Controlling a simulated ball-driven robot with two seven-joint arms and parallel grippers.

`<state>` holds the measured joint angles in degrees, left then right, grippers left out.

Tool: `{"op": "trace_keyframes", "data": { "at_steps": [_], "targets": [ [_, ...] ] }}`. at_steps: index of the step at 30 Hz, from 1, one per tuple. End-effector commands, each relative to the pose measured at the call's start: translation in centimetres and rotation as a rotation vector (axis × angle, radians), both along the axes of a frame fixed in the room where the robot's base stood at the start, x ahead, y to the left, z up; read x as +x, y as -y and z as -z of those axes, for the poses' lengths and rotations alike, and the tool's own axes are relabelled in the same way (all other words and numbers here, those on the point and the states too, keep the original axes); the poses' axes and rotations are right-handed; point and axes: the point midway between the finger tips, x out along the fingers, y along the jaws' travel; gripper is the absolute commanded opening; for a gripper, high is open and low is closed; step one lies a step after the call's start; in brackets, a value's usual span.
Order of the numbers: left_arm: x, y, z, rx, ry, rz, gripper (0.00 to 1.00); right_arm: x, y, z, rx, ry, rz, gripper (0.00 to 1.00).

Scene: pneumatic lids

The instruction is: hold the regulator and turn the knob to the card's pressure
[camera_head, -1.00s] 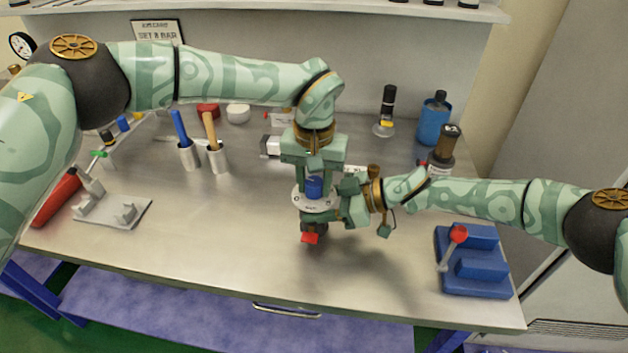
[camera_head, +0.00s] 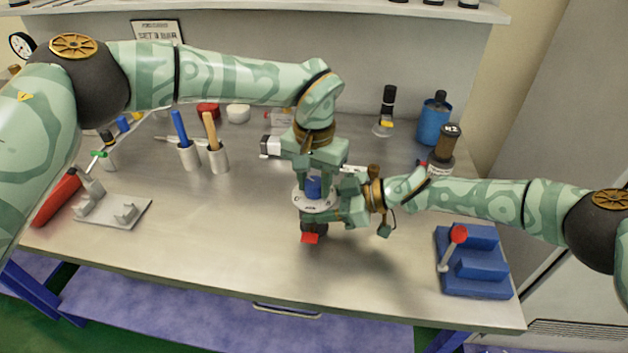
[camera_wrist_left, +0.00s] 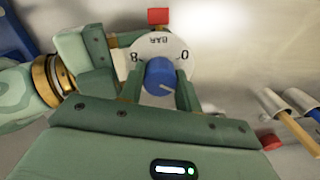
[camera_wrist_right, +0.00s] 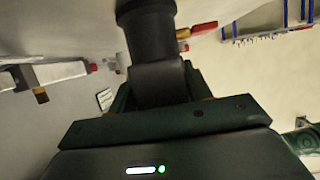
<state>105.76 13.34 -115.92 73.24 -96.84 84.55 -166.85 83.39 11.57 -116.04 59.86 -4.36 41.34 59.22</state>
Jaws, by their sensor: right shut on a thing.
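The regulator has a white round dial (camera_head: 301,203) and a blue knob (camera_head: 313,187) on top, with a dark body and a red part (camera_head: 309,239) facing the front. My right gripper (camera_head: 335,212) is shut on the regulator's dark body (camera_wrist_right: 150,40) and holds it upright above the table. My left gripper (camera_head: 312,178) points down with its open fingers on both sides of the knob; in the left wrist view small gaps show beside the knob (camera_wrist_left: 160,76). Its pale pointer line points lower right there; BAR, 8 and 0 show on the dial. The card (camera_head: 157,31) reads SET, a blurred digit, BAR.
A blue block fixture with a red-tipped lever (camera_head: 475,268) stands at front right. Tool cups (camera_head: 218,160), a grey bracket plate (camera_head: 128,213) and a red-handled tool (camera_head: 58,197) are at left. Bottles (camera_head: 433,120) stand at back right. The table's front middle (camera_head: 220,255) is clear.

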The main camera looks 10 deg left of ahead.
Motion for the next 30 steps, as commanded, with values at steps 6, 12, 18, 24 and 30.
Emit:
{"op": "trace_keyframes", "data": {
  "at_steps": [6,12,18,24,30],
  "targets": [
    [0.2,-0.2,0.1,0.003,0.005,-0.002,0.55,-0.2,0.0,0.2,-0.001,-0.005,-0.006,0.29],
    [0.1,-0.1,-0.3,0.001,0.003,-0.001,0.55,-0.2,0.0,0.2,-0.002,-0.003,-0.003,0.29],
    [0.2,-0.1,-3.6,0.001,0.007,-0.002,0.55,-0.1,0.0,0.2,-0.003,-0.002,-0.001,0.29],
    [0.1,-0.1,-6.7,0.002,0.006,-0.003,0.55,-0.1,0.0,0.2,-0.003,-0.001,-0.001,0.29],
    [0.1,-0.1,-7.5,0.002,0.004,-0.002,0.55,0.0,0.1,0.2,-0.003,0.000,0.000,0.29]
  ]
}}
